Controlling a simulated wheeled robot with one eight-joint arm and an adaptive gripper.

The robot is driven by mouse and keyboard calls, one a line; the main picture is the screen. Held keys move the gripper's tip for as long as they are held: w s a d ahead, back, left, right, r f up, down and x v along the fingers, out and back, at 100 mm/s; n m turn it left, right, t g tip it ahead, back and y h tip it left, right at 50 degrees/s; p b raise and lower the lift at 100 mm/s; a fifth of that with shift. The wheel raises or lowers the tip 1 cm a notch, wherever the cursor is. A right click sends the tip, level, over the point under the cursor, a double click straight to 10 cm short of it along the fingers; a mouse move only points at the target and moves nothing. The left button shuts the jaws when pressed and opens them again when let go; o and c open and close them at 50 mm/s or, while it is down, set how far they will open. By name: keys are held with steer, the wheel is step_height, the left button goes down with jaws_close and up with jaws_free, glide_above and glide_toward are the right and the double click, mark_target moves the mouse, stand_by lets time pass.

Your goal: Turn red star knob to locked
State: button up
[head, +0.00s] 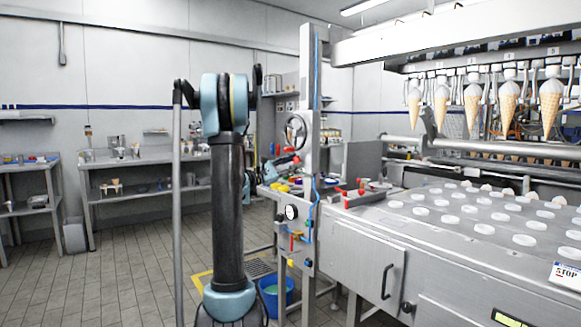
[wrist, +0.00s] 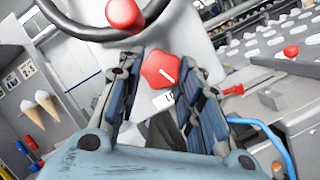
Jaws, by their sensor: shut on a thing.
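The red star knob (wrist: 160,72) shows in the wrist view on a pale metal panel. It has a white pointer line slanting across its face. My gripper (wrist: 159,62) has one finger on each side of the knob and is shut on it. A white label (wrist: 163,99) just below the knob is partly hidden, and only the start of its lettering shows. In the head view my gripper (head: 283,160) is at the upright metal column (head: 306,185), just below the handwheel. The knob is too small there to read its setting.
A dark handwheel (head: 295,128) with a red handle (wrist: 125,12) is close above the knob. A gauge (head: 291,212) and a blue hose are lower on the column. The steel machine table (head: 440,225) with several white discs is to the right.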

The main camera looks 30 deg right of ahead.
steer(key=shift+w+r+m+g+y, duration=0.1)
steer(key=shift+m+g+y, duration=0.35)
steer(key=shift+m, duration=1)
steer(key=shift+w+m+g+y, duration=0.1)
steer(key=shift+m+g+y, duration=0.15)
steer(key=shift+m+g, duration=0.8)
steer(key=shift+m+t, duration=0.4)
steer(key=o, duration=1.1)
steer(key=shift+c, duration=0.2)
steer(key=v, duration=0.8)
steer(key=shift+s, duration=0.15)
